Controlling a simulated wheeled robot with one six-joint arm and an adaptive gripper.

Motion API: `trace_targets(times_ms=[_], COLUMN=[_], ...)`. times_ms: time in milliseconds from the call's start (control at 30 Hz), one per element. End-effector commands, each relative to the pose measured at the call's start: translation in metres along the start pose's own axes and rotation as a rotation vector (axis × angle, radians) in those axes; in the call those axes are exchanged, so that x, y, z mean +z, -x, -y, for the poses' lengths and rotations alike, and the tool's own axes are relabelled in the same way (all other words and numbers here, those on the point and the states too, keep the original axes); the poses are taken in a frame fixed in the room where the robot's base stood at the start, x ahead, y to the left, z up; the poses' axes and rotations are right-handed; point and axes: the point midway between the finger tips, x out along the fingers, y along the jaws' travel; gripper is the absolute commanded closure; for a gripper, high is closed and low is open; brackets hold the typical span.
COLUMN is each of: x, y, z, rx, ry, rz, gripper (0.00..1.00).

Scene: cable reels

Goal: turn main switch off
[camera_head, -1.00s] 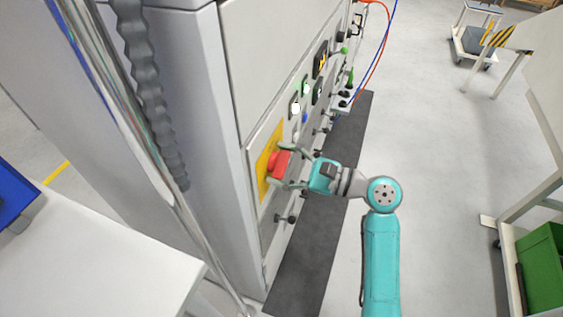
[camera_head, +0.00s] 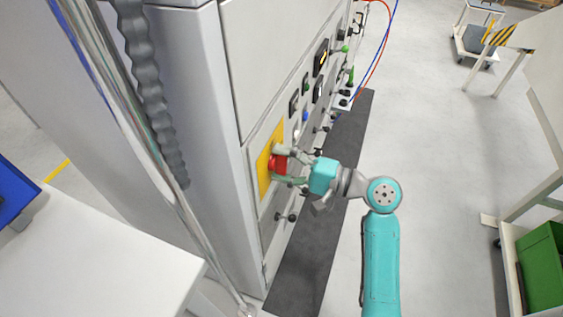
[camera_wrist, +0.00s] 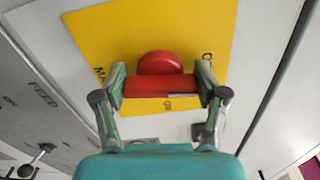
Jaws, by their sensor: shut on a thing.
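The main switch is a red rotary handle (camera_head: 278,163) on a yellow plate (camera_head: 264,181), on the front of a grey cabinet. In the wrist view the red handle (camera_wrist: 158,84) lies crosswise between my two fingers, over the yellow plate (camera_wrist: 110,42). My gripper (camera_head: 290,167) is shut on the handle from the cabinet's front. In the wrist view my gripper (camera_wrist: 160,90) has one finger at each end of the red bar. The plate's lettering is partly hidden by the handle and fingers.
Several knobs, buttons and gauges line the panel beyond the switch, including a blue button (camera_head: 306,115). A small black knob (camera_head: 291,217) sits below the plate. A dark mat (camera_head: 312,240) runs along the cabinet.

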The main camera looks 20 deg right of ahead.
Motion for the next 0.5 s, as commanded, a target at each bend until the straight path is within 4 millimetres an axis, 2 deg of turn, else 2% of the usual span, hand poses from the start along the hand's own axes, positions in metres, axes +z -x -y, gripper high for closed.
trace_targets(times_ms=[200, 500], x=[0.0001, 0.0001], y=[0.0001, 0.0001], z=[-0.0012, -0.0016], rx=[0.001, 0.001], ry=[0.099, 0.154], rz=[0.000, 0.001], gripper=[0.63, 0.63])
